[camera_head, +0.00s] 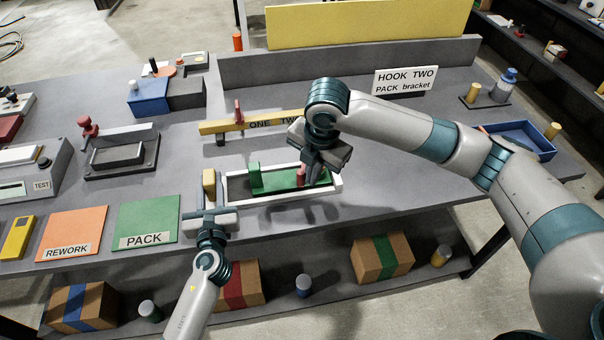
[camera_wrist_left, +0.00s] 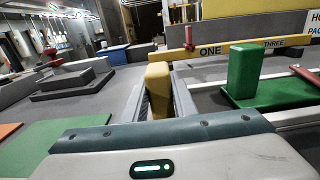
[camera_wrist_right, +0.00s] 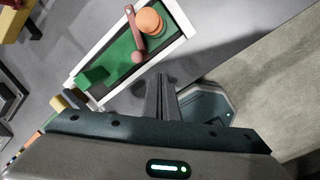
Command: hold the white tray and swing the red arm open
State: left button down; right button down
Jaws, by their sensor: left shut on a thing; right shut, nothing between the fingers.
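The white tray (camera_head: 340,187) has a green floor with a green block (camera_head: 255,176) near its left end; the block also shows in the left wrist view (camera_wrist_left: 243,72). My left gripper (camera_head: 210,205) is shut on the yellow handle (camera_wrist_left: 158,88) at the tray's left end. The red arm (camera_wrist_right: 137,35) lies over the green floor, beside and partly across an orange round piece (camera_wrist_right: 151,20); its knob (camera_wrist_right: 138,57) points toward the tray's long side. My right gripper (camera_wrist_right: 162,92) is shut and empty, just outside that side, apart from the knob. In the head view it partly hides the red arm (camera_head: 301,174).
A yellow bar (camera_head: 220,127) marked ONE, TWO, THREE stands behind the tray. Green PACK (camera_head: 150,215) and orange REWORK (camera_head: 75,228) mats lie to the left. A sign (camera_head: 405,80) reads HOOK TWO, PACK bracket.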

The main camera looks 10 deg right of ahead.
jog(key=shift+t, duration=0.7)
jog(key=w+r, duration=0.1)
jog(key=w+d+r, duration=0.1)
jog(key=w+r, duration=0.1)
jog(key=shift+w, duration=0.15)
jog(key=shift+f, duration=4.45)
jog(key=shift+w+a, duration=0.1)
jog(key=shift+a, duration=0.05)
